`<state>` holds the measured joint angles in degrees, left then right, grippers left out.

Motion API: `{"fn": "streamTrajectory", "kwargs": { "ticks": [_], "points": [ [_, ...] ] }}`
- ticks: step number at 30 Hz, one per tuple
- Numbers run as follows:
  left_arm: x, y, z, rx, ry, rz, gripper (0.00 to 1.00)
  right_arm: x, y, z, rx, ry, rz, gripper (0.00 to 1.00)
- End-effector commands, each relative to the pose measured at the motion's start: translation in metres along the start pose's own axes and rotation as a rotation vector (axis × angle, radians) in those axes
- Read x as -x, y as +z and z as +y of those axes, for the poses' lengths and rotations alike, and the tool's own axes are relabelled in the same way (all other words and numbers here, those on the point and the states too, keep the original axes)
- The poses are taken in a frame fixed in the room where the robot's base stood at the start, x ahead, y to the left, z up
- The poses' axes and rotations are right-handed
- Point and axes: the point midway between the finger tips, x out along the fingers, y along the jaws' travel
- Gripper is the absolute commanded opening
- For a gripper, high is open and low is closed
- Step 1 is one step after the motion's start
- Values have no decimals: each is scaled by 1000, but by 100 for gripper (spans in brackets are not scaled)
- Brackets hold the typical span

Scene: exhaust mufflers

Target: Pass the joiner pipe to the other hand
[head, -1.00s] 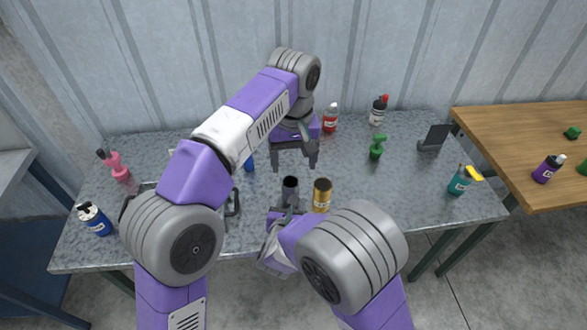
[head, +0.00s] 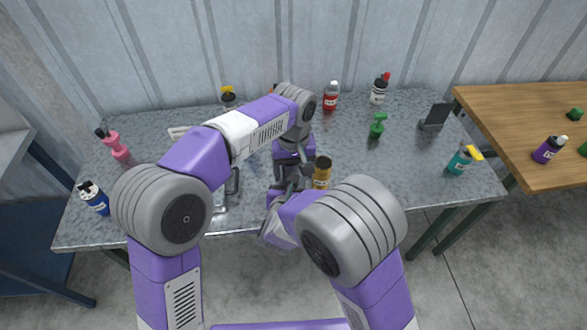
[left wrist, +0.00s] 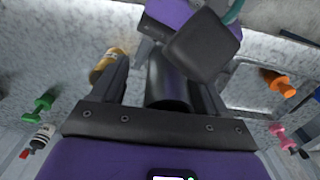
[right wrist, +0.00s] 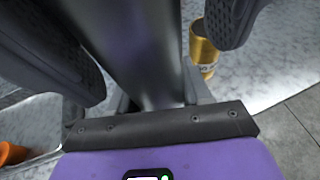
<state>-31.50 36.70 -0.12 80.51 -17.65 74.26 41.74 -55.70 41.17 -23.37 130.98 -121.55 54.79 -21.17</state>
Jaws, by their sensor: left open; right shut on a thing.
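The joiner pipe is a dark metallic cylinder. It runs up between the fingers in the right wrist view (right wrist: 145,45), and its lower part shows between my left fingers in the left wrist view (left wrist: 167,85). My right gripper (head: 284,193) is shut on the pipe above the table's front part. My left gripper (head: 291,175) is open, with its fingers on either side of the pipe; I cannot tell whether they touch it. In the head view the two grippers meet and mostly hide the pipe.
A gold-coloured container (head: 322,173) stands close to the right of both grippers. A metal tray (head: 220,200) lies left of the grippers, partly behind my left arm.

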Motion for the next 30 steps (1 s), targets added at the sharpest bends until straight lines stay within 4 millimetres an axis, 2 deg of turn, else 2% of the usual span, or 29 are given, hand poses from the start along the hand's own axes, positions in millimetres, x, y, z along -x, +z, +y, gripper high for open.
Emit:
{"fn": "streamTrajectory", "kwargs": {
  "ticks": [4,5,17,18,19,20,24,30],
  "points": [
    [0,0,0,0,0,0,74,0,1,0,-1,0,-1,10],
    [0,0,0,0,0,0,71,0,1,0,-1,0,-1,10],
    [1,0,2,-3,4,0,10,1,0,2,3,6,-2,10],
    [1,0,2,-3,5,1,6,1,0,3,3,7,-2,50],
    [1,1,3,-4,6,1,6,1,0,3,3,8,-2,55],
    [1,1,3,-4,6,1,0,1,0,3,3,8,-2,59],
    [1,0,2,-3,6,1,0,1,0,2,2,7,-1,78],
    [1,0,1,-1,3,1,0,0,0,1,1,3,-1,78]
  ]
}}
